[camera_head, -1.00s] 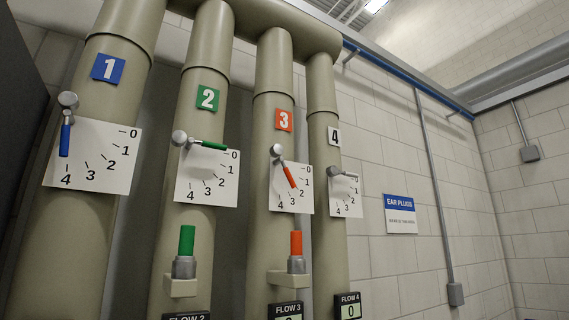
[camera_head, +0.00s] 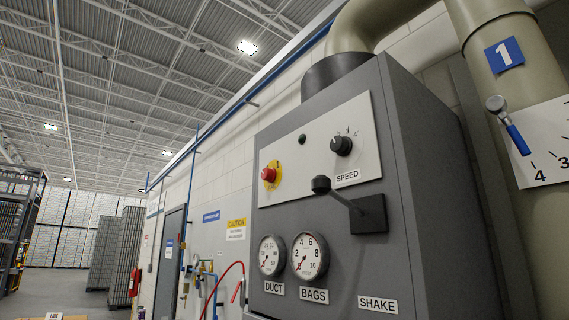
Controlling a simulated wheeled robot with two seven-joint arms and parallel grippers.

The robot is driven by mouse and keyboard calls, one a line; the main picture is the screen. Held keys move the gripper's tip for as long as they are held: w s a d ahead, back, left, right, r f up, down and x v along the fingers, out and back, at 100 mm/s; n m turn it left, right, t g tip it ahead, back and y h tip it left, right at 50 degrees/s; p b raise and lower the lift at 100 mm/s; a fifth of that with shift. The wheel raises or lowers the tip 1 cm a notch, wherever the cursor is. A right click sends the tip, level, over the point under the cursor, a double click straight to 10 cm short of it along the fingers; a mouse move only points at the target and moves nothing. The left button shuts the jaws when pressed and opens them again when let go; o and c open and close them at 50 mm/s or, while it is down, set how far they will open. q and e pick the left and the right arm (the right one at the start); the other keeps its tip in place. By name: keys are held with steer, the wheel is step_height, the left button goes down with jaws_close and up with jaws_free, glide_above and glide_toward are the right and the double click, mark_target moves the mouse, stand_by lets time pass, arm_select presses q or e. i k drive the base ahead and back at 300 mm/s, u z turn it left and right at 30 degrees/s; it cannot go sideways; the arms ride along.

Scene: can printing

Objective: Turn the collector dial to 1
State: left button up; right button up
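The grey collector cabinet (camera_head: 418,180) stands at the centre right of the head view. Its black dial (camera_head: 341,146) sits on a white panel (camera_head: 320,112) above a SPEED label (camera_head: 348,177), with small numbers around its upper side. I cannot tell for sure which number the dial points to. A red button on a yellow base (camera_head: 271,174) is to the left of the dial. A black-knobbed lever (camera_head: 338,195) is below the dial. Neither of my grippers shows in the head view.
Two gauges, DUCT (camera_head: 271,255) and BAGS (camera_head: 310,256), are below the panel. Pipe 1 with a blue-handled valve (camera_head: 509,126) rises right of the cabinet. A red hose (camera_head: 226,281) hangs to its left. Open floor and racks (camera_head: 22,225) show at the far left.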

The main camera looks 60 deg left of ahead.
mark_target(343, 146)
steer(key=u, duration=1.6)
steer(key=k, duration=0.2)
steer(key=u, duration=0.3)
